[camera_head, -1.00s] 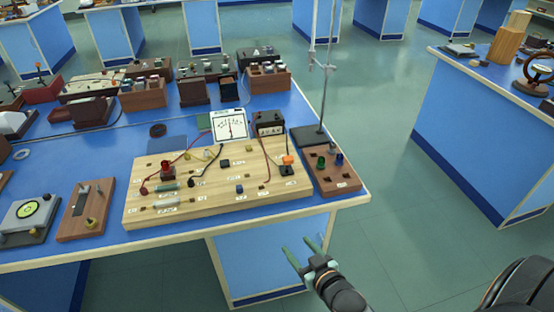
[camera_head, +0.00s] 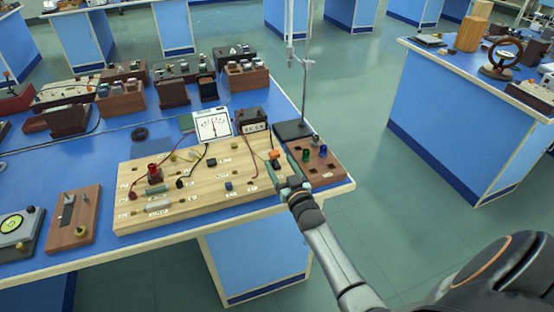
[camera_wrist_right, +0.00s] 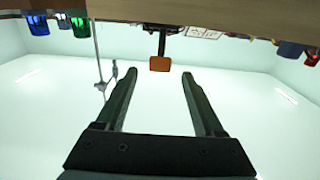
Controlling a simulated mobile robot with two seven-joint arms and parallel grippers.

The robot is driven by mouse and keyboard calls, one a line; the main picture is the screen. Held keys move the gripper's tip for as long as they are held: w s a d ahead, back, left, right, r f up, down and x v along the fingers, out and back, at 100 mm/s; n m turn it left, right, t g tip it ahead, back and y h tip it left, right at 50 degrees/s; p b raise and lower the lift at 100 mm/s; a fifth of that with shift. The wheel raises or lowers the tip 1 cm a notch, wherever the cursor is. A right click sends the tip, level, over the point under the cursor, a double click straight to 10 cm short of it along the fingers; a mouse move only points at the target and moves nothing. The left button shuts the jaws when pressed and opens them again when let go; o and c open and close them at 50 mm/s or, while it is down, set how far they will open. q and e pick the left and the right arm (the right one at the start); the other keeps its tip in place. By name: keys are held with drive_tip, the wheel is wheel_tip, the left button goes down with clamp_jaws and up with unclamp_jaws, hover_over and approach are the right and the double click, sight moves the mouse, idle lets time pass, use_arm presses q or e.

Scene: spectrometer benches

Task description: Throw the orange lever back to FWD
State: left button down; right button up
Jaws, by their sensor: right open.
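The orange lever (camera_head: 275,154) stands up near the right end of the light wooden circuit board (camera_head: 210,203). My right gripper (camera_head: 284,165) is open at that end of the board, close beside the lever. In the right wrist view, which looks upside down, the orange lever (camera_wrist_right: 159,64) lies between the two spread green fingertips (camera_wrist_right: 159,73), near or just beyond their ends. No finger visibly touches it. The small labels on the board are too small to read. My left gripper is out of view.
A brown block with green and blue terminals (camera_head: 318,163) sits just right of the board. A black stand base with a thin rod (camera_head: 292,131), a meter (camera_head: 212,124) and a dark box (camera_head: 250,121) stand behind. The bench's front edge (camera_head: 200,242) is close; floor lies right.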

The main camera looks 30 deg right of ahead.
sight(276, 156)
drive_tip(key=shift+x, duration=1.6)
drive_tip(key=shift+c, duration=0.2)
clamp_jaws()
